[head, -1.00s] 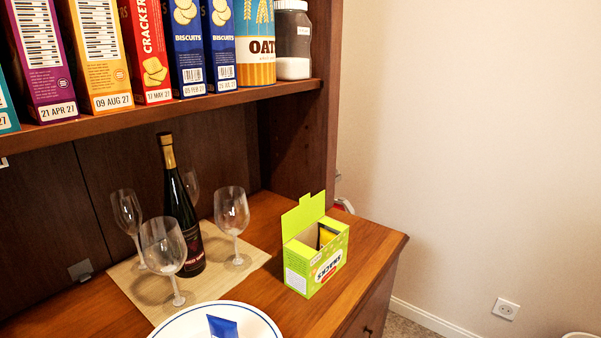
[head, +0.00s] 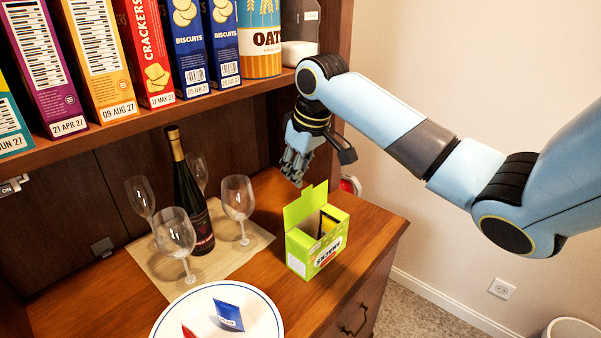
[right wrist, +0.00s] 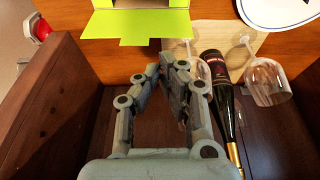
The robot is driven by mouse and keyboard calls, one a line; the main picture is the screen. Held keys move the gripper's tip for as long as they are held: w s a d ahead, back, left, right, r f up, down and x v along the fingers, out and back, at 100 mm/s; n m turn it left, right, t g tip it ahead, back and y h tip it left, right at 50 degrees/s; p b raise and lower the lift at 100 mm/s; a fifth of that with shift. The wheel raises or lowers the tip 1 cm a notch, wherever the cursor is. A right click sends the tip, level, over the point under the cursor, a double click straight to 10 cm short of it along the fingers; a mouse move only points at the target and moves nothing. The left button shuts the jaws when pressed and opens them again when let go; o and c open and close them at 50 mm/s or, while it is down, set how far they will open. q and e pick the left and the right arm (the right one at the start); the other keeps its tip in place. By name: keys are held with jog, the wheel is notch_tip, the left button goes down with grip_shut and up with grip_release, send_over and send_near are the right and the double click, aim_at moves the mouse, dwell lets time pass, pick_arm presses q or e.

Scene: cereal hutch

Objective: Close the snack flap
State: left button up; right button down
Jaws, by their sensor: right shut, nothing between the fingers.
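A green snack box (head: 318,249) stands on the wooden counter, right of the glasses. Its flap (head: 304,206) is up at the back left edge, and the box top is open with a yellow and dark packet (head: 327,223) inside. My right gripper (head: 294,178) hangs just behind and above the flap, shut and empty, pointing down. In the right wrist view the flap (right wrist: 142,26) lies ahead of the fingertips (right wrist: 172,62), with a visible gap between them in the picture. My left gripper is not in view.
A dark wine bottle (head: 190,205) and several glasses (head: 238,199) stand on a mat left of the box. A white plate (head: 165,325) holds a blue packet (head: 228,315) and a red one. A shelf (head: 150,116) with cereal boxes runs above.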

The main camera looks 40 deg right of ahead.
jog(key=w+d+r, duration=0.3)
jog(key=r, duration=0.2)
jog(key=p, duration=0.2)
send_over(307, 202)
jog(key=w, duration=0.3)
notch_tip(307, 202, down, 8)
jog(key=shift+s+d+f, duration=0.2)
jog(key=shift+d+f, duration=0.05)
jog(key=shift+f, duration=0.05)
jog(key=shift+w, duration=0.1)
